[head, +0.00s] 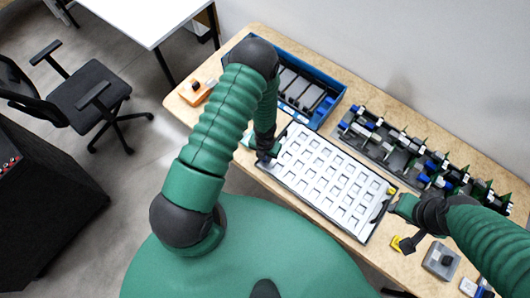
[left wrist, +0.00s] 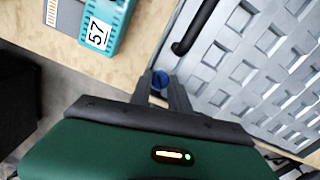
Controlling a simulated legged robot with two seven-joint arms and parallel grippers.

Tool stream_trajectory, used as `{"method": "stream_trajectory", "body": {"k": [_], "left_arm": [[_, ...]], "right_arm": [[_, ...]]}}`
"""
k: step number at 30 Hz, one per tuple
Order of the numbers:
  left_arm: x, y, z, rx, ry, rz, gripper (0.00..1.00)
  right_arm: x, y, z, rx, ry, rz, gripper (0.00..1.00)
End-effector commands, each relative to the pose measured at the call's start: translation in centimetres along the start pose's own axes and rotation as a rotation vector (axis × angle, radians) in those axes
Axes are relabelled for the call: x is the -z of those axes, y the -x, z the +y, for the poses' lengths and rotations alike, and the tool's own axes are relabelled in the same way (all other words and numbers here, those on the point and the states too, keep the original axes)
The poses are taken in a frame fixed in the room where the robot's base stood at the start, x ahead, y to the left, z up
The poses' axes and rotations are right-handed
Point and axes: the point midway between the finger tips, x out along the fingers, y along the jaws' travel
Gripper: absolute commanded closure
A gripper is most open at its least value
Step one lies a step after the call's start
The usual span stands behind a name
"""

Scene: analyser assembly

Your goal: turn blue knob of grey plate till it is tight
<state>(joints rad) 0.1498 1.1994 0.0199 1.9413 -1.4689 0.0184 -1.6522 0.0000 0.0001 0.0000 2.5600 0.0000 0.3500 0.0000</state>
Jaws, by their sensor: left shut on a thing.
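The grey plate (head: 318,187), a pale panel with rows of square recesses, lies on the wooden table; part of it also shows in the left wrist view (left wrist: 243,78). The blue knob (left wrist: 160,78) is at the plate's left edge in the left wrist view. My left gripper (left wrist: 160,88) is shut on the knob, a finger on each side of it. In the head view my left gripper (head: 267,158) is at the plate's left end and hides the knob. My right gripper (head: 405,206) is beside the plate's right end; its fingers are too small to read.
A black handle (left wrist: 198,28) stands on the plate near the knob. A teal part marked 57 (left wrist: 105,30) lies beside the plate. A blue bin (head: 335,98) and a rack of parts (head: 400,155) stand behind. A yellow-black tool (head: 405,244) and a grey box (head: 440,261) lie at right.

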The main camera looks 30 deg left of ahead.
Motion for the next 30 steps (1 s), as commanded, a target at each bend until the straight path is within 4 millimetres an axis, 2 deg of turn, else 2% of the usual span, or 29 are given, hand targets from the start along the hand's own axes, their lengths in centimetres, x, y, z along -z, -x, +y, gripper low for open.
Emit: {"method": "stream_trajectory", "body": {"k": [1,11,30], "left_arm": [[-0.6,0.3,0.1,-0.002,-0.029,-0.011,1.00],[-0.6,0.0,0.0,-0.004,-0.260,-0.011,1.00],[-0.6,-0.2,0.0,-0.007,-0.855,-0.012,1.00]], "right_arm": [[0.0,0.1,0.0,0.000,0.000,0.000,0.64],[-0.1,-0.6,0.0,0.000,0.000,0.000,0.64],[-1.2,-5.3,0.0,0.000,0.000,0.000,0.64]]}}
